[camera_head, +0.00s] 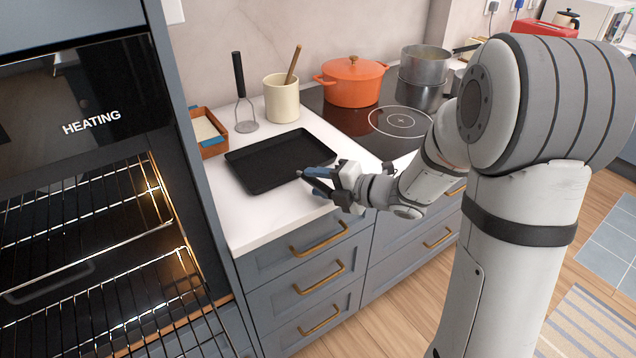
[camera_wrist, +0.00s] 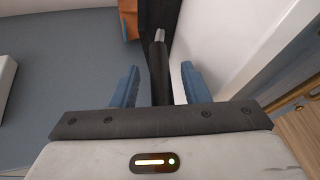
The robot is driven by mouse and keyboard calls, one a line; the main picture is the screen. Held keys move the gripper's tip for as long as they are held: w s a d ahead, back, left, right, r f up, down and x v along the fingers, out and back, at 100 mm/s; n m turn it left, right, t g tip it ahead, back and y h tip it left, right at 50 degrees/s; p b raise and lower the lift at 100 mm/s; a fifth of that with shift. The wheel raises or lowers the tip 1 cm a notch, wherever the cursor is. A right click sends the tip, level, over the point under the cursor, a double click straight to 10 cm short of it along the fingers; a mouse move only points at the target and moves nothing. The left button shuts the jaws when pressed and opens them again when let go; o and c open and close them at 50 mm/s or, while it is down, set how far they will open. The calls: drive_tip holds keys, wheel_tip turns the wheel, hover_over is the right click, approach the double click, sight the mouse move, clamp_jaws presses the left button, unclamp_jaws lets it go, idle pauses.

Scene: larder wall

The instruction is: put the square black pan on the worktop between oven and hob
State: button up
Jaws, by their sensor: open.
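The square black pan (camera_head: 275,160) lies flat on the white worktop (camera_head: 265,215) between oven and hob. My gripper (camera_head: 303,178) is open at the pan's right side, just above the worktop's front part. In the wrist view a black bar with a pale metal end (camera_wrist: 159,70), apparently the pan's handle, lies between the two blue fingers, with a gap on each side. A strip of dark surface, probably the pan (camera_wrist: 155,15), shows beyond it. In the head view my fingers hide the handle.
The oven (camera_head: 85,200) stands open at left, racks out, its display reading HEATING. A wooden box (camera_head: 207,132), a masher (camera_head: 243,100) and a cream crock (camera_head: 282,98) stand behind the pan. The hob (camera_head: 400,120) at right holds an orange pot (camera_head: 352,82) and a steel pot (camera_head: 424,68).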

drive_tip(key=s+d+r+m+t+h, duration=0.1)
drive_tip(key=s+d+r+m+h, duration=0.2)
drive_tip(key=d+m+h, duration=0.55)
drive_tip(key=s+d+r+m+t+h, duration=0.2)
drive_tip(key=d+m+h, duration=0.3)
drive_tip(key=d+m, duration=0.6)
drive_tip(key=s+a+f+m+g, duration=0.1)
drive_tip(key=s+m+g, duration=0.3)
drive_tip(key=s, duration=0.5)
drive_tip(key=s+a+f+m+g+y, duration=0.1)
drive_tip(key=s+a+m+g, duration=0.3)
drive_tip(key=s+m, duration=0.3)
drive_tip(key=shift+s+f+g, duration=0.35)
drive_tip(key=shift+s+g, duration=0.05)
drive_tip(key=shift+s, duration=0.65)
drive_tip(key=shift+a, duration=0.1)
wheel_tip(320, 180, up, 6)
drive_tip(key=p, duration=0.5)
drive_tip(key=shift+f, duration=0.15)
